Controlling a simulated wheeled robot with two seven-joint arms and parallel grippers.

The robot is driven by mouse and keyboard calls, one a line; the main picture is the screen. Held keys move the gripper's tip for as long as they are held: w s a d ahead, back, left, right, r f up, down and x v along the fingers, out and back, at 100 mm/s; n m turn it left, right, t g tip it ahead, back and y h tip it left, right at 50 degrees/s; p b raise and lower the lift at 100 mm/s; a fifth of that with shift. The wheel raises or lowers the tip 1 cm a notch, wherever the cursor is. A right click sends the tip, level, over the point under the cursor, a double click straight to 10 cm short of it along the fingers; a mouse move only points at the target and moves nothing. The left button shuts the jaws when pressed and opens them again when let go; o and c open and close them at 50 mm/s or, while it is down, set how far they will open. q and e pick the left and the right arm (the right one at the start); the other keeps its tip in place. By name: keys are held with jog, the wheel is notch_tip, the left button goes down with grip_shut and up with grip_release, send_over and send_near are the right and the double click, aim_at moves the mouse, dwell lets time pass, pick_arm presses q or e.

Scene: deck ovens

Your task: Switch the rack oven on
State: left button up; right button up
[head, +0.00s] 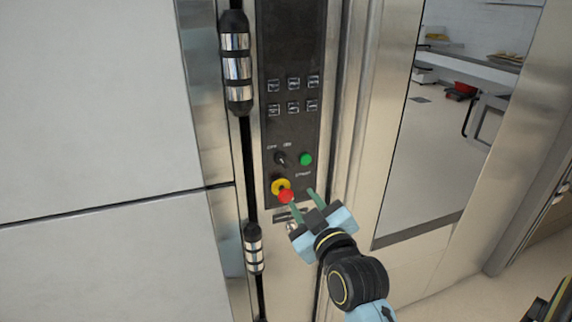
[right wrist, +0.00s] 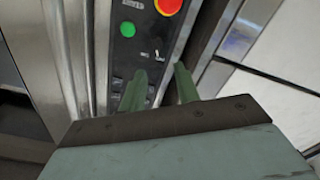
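The rack oven's dark control panel (head: 290,55) is upright in the middle of the head view. Low on it are a black rotary switch (head: 280,158) with small white labels above it, a green button (head: 305,159) and a red emergency-stop button (head: 286,197) on a yellow base. My right gripper (head: 301,199) is open and empty, its green fingers apart just below and right of the red button. In the right wrist view, the fingers (right wrist: 160,88) point at the panel, with the green button (right wrist: 127,29) and red button (right wrist: 168,6) beyond. Contact cannot be judged. My left gripper is not in view.
Several square buttons (head: 293,95) fill the panel above the switch. Black-and-chrome hinges (head: 237,65) run down its left side, beside a pale wall (head: 95,110). A glass pane (head: 460,130) in a metal frame stands at the right. Floor is free at lower right.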

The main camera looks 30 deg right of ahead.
aim_at(284, 164)
jog(key=x, duration=0.8)
jog(key=r+x, duration=0.1)
jog(key=x, duration=0.4)
jog(key=shift+d+r, duration=0.15)
jog(key=shift+d, duration=0.15)
grip_shut()
